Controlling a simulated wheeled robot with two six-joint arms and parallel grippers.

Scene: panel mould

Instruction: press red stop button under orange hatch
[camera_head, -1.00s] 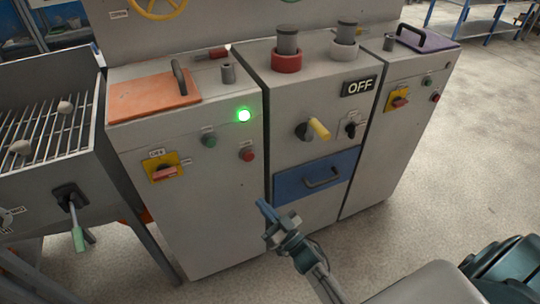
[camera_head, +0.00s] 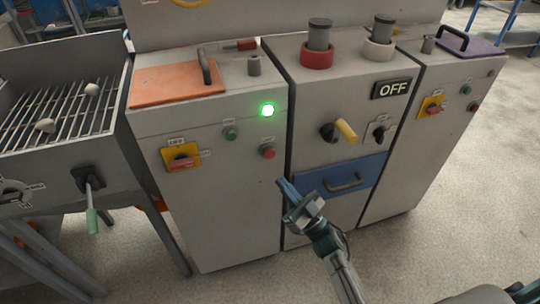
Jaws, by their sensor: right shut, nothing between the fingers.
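The orange hatch (camera_head: 178,84) lies flat on top of the left cabinet, with a dark upright handle (camera_head: 206,66) at its right edge. On that cabinet's front, the red button (camera_head: 268,152) sits right of a green button (camera_head: 231,134) and below a lit green lamp (camera_head: 267,110). My right gripper (camera_head: 283,184) is shut and empty. In the picture it shows below the red button, in front of the cabinets and apart from it. My left gripper is not in view.
A yellow and red switch (camera_head: 181,157) sits on the left cabinet. The middle cabinet has a yellow-handled knob (camera_head: 342,131), an OFF sign (camera_head: 394,89) and a blue drawer (camera_head: 340,177). A grated bin (camera_head: 60,100) stands at the left.

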